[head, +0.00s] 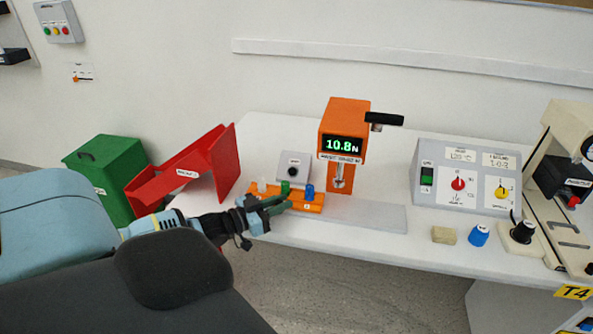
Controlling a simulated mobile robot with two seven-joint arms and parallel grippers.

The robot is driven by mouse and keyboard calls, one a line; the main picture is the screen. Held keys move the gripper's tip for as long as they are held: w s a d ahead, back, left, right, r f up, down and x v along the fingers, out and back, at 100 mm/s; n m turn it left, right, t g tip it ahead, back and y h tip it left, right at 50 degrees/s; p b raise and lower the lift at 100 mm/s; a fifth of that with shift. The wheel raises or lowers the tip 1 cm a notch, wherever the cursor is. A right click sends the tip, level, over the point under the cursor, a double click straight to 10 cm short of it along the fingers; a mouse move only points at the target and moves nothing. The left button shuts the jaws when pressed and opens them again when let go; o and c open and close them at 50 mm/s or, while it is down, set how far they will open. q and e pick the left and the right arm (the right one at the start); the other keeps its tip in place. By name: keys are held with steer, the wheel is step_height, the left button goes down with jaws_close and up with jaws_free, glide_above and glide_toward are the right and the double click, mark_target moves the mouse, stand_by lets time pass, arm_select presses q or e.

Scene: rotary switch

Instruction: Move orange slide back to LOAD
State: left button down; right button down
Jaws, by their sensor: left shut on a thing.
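The orange slide (315,208) lies on the table at the left end of a flat grey track (372,216), left of the orange press (344,118). Small white, green and blue pieces stand along the slide. My left gripper (280,204) reaches in from the left and is shut at the slide's front edge. The fingers hide part of the slide, and the exact contact is too small to see. No LOAD mark can be read. My right gripper is not in view.
The press display (343,145) reads 10.8 N. A small grey button box (294,163) stands behind the slide. A red chute (200,165) and green bin (105,175) are at the left. A grey control box (466,178), a beige block (443,235) and a blue knob (478,236) are to the right.

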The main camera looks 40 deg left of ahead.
arm_select(q)
steer(key=shift+s+a, duration=0.3)
steer(key=shift+a, duration=0.25)
steer(key=c, duration=1.6)
jaws_free()
steer(key=shift+a, duration=0.1)
steer(key=shift+s, duration=0.15)
